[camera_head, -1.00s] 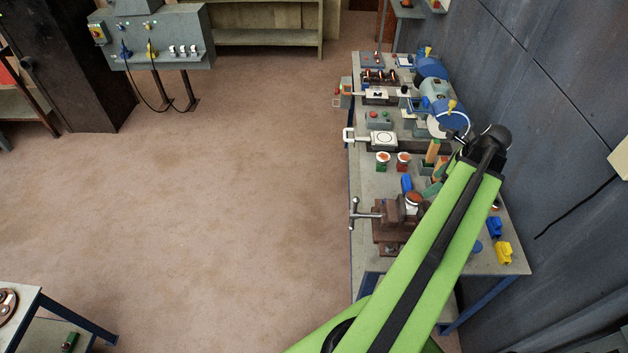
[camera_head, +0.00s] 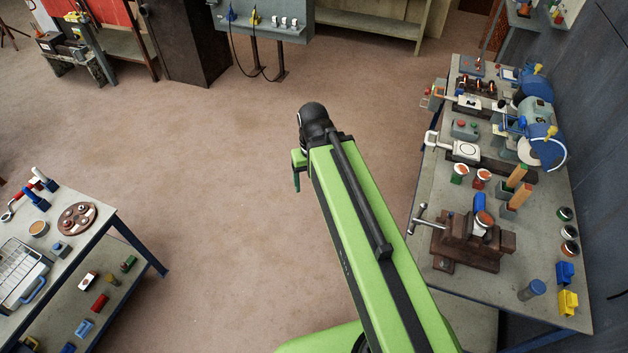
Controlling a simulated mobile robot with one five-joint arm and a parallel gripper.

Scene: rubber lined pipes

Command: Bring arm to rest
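My green arm reaches up from the bottom of the head view over the open floor, left of the right-hand workbench. My gripper (camera_head: 297,181) shows as a small dark green part hanging at the left of the arm's black end joint. It is seen small and partly from behind, so I cannot tell whether its fingers are apart or holding anything. It is clear of both benches and touches nothing that I can see.
The right workbench (camera_head: 437,194) carries a brown vise (camera_head: 470,247), a blue grinder (camera_head: 543,145) and several small parts. A left table (camera_head: 102,216) holds a round brown plate (camera_head: 77,217) and a wire basket (camera_head: 20,275). A grey control box (camera_head: 290,20) stands behind. Bare floor lies between.

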